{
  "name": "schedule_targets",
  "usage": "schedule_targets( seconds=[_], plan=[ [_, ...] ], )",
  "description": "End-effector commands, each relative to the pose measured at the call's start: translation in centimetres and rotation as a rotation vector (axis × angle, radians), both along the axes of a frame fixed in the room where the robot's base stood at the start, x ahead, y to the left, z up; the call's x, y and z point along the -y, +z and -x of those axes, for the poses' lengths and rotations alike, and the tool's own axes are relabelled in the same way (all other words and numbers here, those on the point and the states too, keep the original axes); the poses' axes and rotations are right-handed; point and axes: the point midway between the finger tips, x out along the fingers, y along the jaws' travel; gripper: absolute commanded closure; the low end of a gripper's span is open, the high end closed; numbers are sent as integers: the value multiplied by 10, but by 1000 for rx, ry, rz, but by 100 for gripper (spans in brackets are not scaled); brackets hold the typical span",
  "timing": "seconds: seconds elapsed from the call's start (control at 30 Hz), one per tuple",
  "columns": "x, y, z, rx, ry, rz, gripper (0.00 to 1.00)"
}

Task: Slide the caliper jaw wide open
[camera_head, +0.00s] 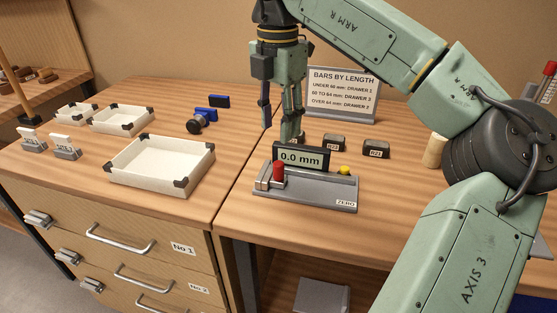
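The caliper (318,193) is a low grey fixture near the front edge of the right-hand bench. Its red jaw knob (279,173) stands at the left end, and a yellow button (345,170) is at the right end above a ZERO label. The display (301,158) behind it reads 0.0 mm. My gripper (284,122) points down behind the display, apart from the red knob. Its lower tip is partly hidden by the display, and I cannot tell how far its fingers are apart. I see nothing held in it.
Small dark labelled blocks (376,149) lie to the right behind the caliper. A sign (343,94) stands at the back. White trays (197,154) and blue-and-black items (205,114) are on the left bench, above drawers. A tan cylinder (435,151) stands by my arm. The bench between caliper and blocks is clear.

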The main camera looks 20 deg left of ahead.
Motion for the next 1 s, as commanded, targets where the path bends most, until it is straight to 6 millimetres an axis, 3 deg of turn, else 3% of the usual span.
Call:
schedule_targets(
  seconds=[0.5, 0.7, 1.0],
  plan=[
    [1, -87, 0, -2, 2, -3, 60],
    [1, -101, 0, 1, 1, -4, 60],
    [1, -103, 0, 2, 2, -4, 62]
  ],
)
